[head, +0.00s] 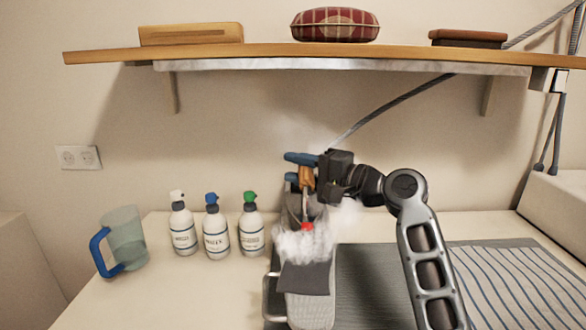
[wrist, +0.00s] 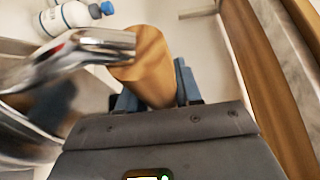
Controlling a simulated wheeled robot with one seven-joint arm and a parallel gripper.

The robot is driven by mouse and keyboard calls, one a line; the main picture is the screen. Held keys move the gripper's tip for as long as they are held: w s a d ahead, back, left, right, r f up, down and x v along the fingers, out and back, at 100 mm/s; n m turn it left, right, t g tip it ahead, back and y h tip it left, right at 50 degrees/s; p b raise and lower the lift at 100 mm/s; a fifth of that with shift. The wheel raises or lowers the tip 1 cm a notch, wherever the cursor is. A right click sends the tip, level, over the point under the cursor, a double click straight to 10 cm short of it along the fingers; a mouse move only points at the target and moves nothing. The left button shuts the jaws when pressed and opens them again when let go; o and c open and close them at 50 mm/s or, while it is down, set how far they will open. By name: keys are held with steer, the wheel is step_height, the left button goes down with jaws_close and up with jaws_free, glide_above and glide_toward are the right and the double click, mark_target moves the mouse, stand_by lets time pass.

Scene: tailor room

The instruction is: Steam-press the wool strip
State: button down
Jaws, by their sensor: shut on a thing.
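My gripper (head: 297,168) has its blue fingers closed around the brown wooden handle (head: 306,180) of a steam iron. The wrist view shows the handle (wrist: 150,70) between the fingers, with a shiny metal part of the iron (wrist: 75,58) beside it. The iron is above the padded pressing board (head: 312,312). White steam (head: 305,243) spreads around its lower part, so I cannot tell whether it touches the cloth. The dark grey wool strip (head: 304,279) lies across the board, its far edge hidden by steam.
Three spray bottles, white-topped (head: 183,228), blue-topped (head: 216,232) and green-topped (head: 251,229), stand left of the board. A jug with a blue handle (head: 122,240) is farther left. A striped mat (head: 515,280) lies right. A shelf (head: 270,53) spans above; a hose (head: 390,105) hangs behind.

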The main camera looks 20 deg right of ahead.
steer(key=shift+s+d+r, duration=0.15)
steer(key=shift+s+d, duration=0.15)
steer(key=shift+d, duration=0.45)
steer(key=shift+r+p, duration=3.1)
steer(key=shift+r, duration=0.55)
steer(key=shift+f, duration=0.1)
